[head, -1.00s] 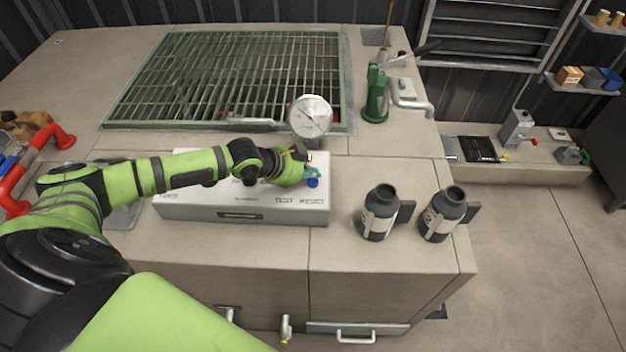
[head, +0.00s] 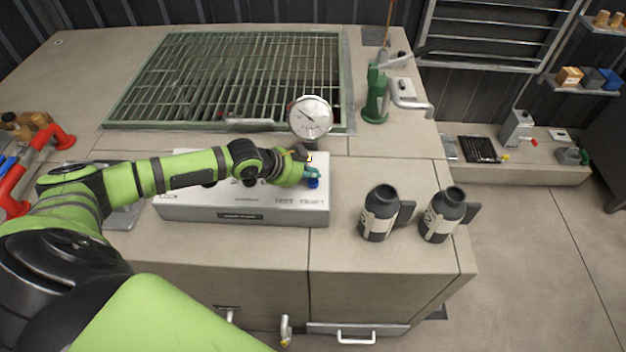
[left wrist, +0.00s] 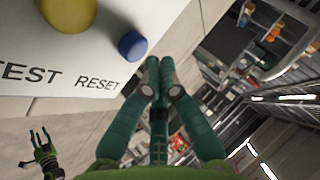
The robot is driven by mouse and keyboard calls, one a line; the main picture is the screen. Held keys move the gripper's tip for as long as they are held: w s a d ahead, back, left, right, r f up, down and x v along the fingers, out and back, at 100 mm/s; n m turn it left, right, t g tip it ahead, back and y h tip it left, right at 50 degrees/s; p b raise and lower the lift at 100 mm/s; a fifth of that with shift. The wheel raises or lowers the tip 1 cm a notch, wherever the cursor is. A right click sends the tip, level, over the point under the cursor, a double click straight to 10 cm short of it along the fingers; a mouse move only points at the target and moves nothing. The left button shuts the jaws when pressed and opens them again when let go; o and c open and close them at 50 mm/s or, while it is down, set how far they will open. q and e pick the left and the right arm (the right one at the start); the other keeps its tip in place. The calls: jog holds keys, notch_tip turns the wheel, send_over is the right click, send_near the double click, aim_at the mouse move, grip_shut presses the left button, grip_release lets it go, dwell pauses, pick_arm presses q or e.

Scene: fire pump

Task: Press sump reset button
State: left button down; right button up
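The white control box (head: 245,200) lies on the concrete block. Its blue button (head: 313,183) is at the right end of the top; in the left wrist view the blue button (left wrist: 132,46) is by the word RESET. A yellow button (left wrist: 70,14) is beside it, near TEST. My left gripper (head: 314,173) is just above and behind the blue button in the head view. In the left wrist view its teal fingers (left wrist: 159,66) are together and empty, beside the blue button; contact cannot be told. My right gripper (left wrist: 38,138) shows small at lower left, fingers apart.
A round gauge (head: 311,117) stands right behind the box. Two dark bottles (head: 380,214) (head: 441,215) stand to its right. A green hand pump (head: 376,92) and a floor grate (head: 225,80) are farther back. My left arm covers part of the box top.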

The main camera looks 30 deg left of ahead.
aim_at(311, 183)
pick_arm(q)
jog(key=shift+f, duration=0.45)
jog(key=shift+f+b, duration=0.5)
dwell(0.6)
jog(key=shift+r, duration=0.1)
jog(key=shift+r+p, duration=0.85)
jog(key=shift+p, duration=0.05)
notch_tip(311, 183, up, 5)
jog(key=p, duration=0.4)
jog(key=shift+r+p, duration=0.1)
jog(key=shift+p, duration=0.3)
dwell(0.3)
